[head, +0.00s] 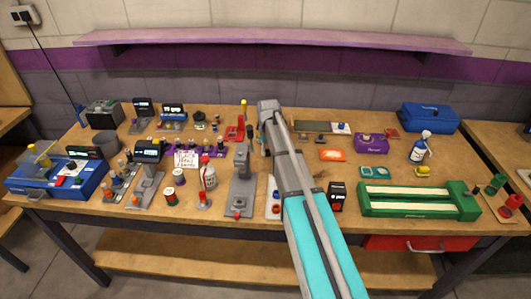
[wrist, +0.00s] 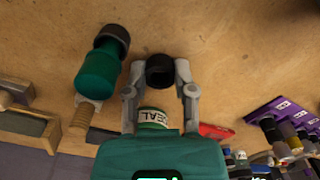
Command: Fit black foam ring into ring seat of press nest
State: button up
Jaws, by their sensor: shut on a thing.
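My gripper (wrist: 158,84) shows in the wrist view with its two grey fingers closed around a black foam ring (wrist: 159,69). The ring sits between the fingertips, with its dark opening partly visible. Bare wooden table lies beyond it. In the head view my arm reaches over the table, and the fingers and ring are hidden by it. A grey press (head: 242,182) with a flat base stands left of my arm in the head view. I cannot tell which thing is the press nest, and its ring seat is not clearly visible.
In the wrist view a green cylinder with a black end (wrist: 100,65) stands close left of the fingers. A purple rack (wrist: 272,112) is at the right. In the head view a green tray (head: 418,212) lies right of my arm. Many small items crowd the table's left half.

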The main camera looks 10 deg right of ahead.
aim_at(268, 153)
jog(key=shift+f, duration=0.15)
jog(key=o, duration=0.7)
notch_tip(268, 153, up, 12)
jog(key=p, duration=1.2)
dwell(0.8)
jog(key=s+a+m, duration=0.1)
jog(key=s+a, duration=0.1)
jog(key=s, duration=1.1)
jog(key=s+a+m, duration=0.1)
jog(key=s+a, duration=0.2)
jog(key=s, duration=1)
jog(key=shift+s, duration=0.25)
